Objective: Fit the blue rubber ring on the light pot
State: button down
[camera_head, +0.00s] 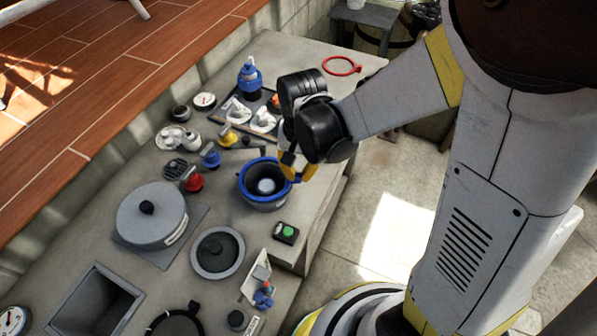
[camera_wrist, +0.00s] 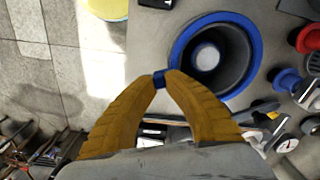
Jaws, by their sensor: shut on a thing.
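The light pot (camera_head: 262,203) is a grey, open pot on the counter, with a round white piece visible inside it. The blue rubber ring (camera_head: 244,172) lies around the pot's top edge; I cannot tell whether it is seated or just above the rim. In the wrist view the ring (camera_wrist: 177,48) encircles the dark inside of the pot (camera_wrist: 232,70). My gripper (camera_head: 290,168) has yellow fingers at the pot's right side. In the wrist view its fingertips (camera_wrist: 164,79) are shut on the ring's small blue tab.
A red ring (camera_head: 342,66) lies at the counter's far end. A lidded grey pot (camera_head: 150,215), a round dark-lidded fitting (camera_head: 218,252) and a green-button box (camera_head: 286,233) stand near. Red, blue and yellow valves crowd the left side. The counter edge is close on the right.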

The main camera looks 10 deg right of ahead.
jog(key=shift+f+b, duration=0.4)
dwell(0.5)
jog(key=c, duration=1.2)
grip_release()
jog(key=shift+r, duration=0.1)
jog(key=shift+r+p, duration=1.95)
jog(key=shift+r, duration=0.5)
jog(key=shift+r+p, duration=1.5)
jog(key=shift+r, duration=0.55)
